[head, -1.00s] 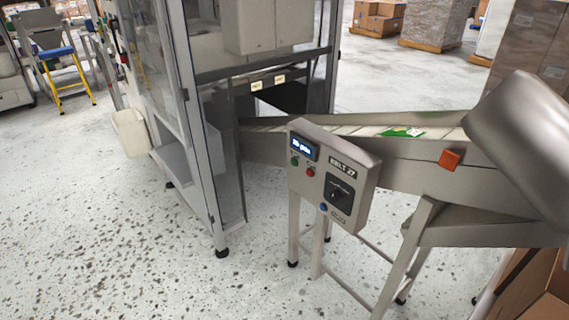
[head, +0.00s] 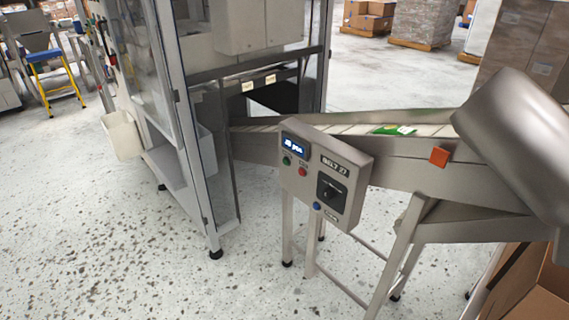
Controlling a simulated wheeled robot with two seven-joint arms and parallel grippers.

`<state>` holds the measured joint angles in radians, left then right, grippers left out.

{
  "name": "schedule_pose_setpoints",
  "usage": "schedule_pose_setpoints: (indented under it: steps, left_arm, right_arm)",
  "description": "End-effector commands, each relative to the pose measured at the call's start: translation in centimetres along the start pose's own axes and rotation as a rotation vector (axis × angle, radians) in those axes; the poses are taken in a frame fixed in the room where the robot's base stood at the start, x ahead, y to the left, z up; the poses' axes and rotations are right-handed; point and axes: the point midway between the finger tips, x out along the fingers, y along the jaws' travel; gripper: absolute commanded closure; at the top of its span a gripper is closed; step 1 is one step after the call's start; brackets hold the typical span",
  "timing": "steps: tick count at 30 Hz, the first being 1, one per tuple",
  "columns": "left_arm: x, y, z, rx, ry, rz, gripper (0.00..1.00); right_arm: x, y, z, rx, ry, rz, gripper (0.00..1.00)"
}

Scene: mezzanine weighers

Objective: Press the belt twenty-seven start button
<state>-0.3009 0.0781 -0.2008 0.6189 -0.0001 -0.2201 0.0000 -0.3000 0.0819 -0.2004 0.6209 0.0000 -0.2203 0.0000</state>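The belt 27 control box (head: 324,173) is a grey tilted panel on a metal stand, labelled "BELT 27". It has a lit blue display (head: 294,144) at its top left. Below the display are a green button (head: 286,160) and a red button (head: 302,171). A black rotary switch (head: 332,191) sits at the right, with a blue button (head: 317,206) at the bottom. The small button labels are too blurred to read. Neither gripper is in view.
The inclined conveyor (head: 400,146) behind the box carries a green packet (head: 394,130). An orange block (head: 439,157) is on its side. A glazed machine frame (head: 185,120) stands left. A cardboard box (head: 540,285) is at lower right. Floor (head: 120,255) at front left is clear.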

Motion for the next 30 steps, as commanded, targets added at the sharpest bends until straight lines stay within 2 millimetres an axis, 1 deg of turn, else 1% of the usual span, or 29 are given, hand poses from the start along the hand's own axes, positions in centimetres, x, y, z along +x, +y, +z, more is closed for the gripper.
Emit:
schedule_pose_setpoints:
  steps: [1,4,5,30]
  left_arm:
    - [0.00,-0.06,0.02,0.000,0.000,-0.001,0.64]
    - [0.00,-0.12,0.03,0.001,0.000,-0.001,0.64]
    - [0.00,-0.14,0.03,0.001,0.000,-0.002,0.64]
    - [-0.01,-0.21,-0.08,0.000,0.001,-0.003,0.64]
  right_arm:
    - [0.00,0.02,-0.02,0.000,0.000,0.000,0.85]
    - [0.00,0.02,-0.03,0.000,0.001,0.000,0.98]
    - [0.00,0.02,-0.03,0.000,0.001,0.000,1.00]
    - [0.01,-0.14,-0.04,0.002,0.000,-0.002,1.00]
